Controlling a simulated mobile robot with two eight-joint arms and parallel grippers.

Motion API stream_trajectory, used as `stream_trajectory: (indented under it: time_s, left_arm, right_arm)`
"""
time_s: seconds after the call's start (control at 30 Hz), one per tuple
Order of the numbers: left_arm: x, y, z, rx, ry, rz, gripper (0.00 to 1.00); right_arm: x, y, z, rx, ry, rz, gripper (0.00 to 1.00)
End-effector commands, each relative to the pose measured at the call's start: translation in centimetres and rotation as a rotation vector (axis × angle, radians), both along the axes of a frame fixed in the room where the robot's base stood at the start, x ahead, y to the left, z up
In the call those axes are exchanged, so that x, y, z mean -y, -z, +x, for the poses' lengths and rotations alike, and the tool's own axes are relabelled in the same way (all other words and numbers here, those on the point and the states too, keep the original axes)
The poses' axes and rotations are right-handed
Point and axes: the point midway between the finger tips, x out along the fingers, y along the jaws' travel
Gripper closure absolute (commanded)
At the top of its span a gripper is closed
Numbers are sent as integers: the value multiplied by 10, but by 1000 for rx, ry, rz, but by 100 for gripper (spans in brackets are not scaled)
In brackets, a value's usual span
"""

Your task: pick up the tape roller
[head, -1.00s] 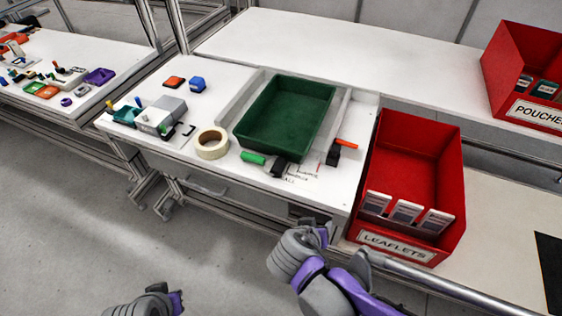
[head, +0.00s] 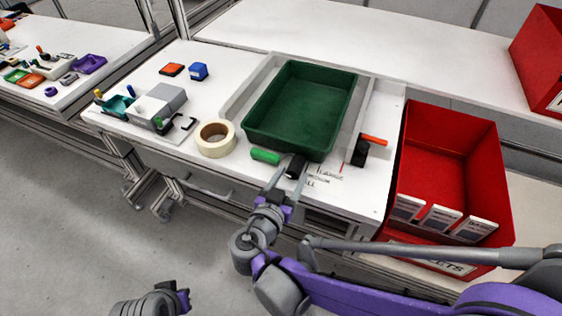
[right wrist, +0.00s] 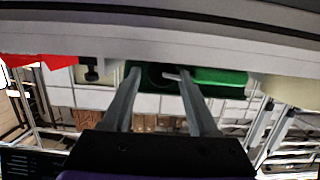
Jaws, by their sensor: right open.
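The tape roller (head: 265,156) lies near the front edge of the white table, its green handle to the left and its dark head to the right. My right gripper (head: 291,174) is open, its two fingers reaching over the table edge to the dark head. In the right wrist view, a dark part sits between the open fingers (right wrist: 160,74), with green behind and to the right. I cannot tell whether the fingers touch it. My left gripper (head: 180,299) is low in the head view, away from the table; its jaws are unclear.
A green tote (head: 302,110) stands just behind the roller. A roll of tape (head: 215,139) lies left of it, and a black tool with an orange handle (head: 361,150) stands to the right. A red bin (head: 447,160) is further right. A grey-white device (head: 157,104) sits at left.

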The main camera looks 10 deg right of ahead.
Motion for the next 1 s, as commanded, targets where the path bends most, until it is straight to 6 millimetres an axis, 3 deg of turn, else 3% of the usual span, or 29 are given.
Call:
stream_trajectory:
  time_s: [0.23, 0.57, 0.9, 1.0]
  left_arm:
    - [0, 11, 1, -4, 0, 0, 100]
    - [0, 12, 1, -4, 0, 0, 100]
    - [0, 12, 1, -4, 0, 0, 100]
    - [0, 12, 1, -4, 0, 0, 100]
  right_arm:
    - [19, 6, 32, -1, 3, -1, 40]
    - [23, 6, 37, 0, 1, 0, 40]
    - [23, 6, 37, -1, 1, 0, 100]
    - [23, 6, 37, -1, 1, 0, 100]
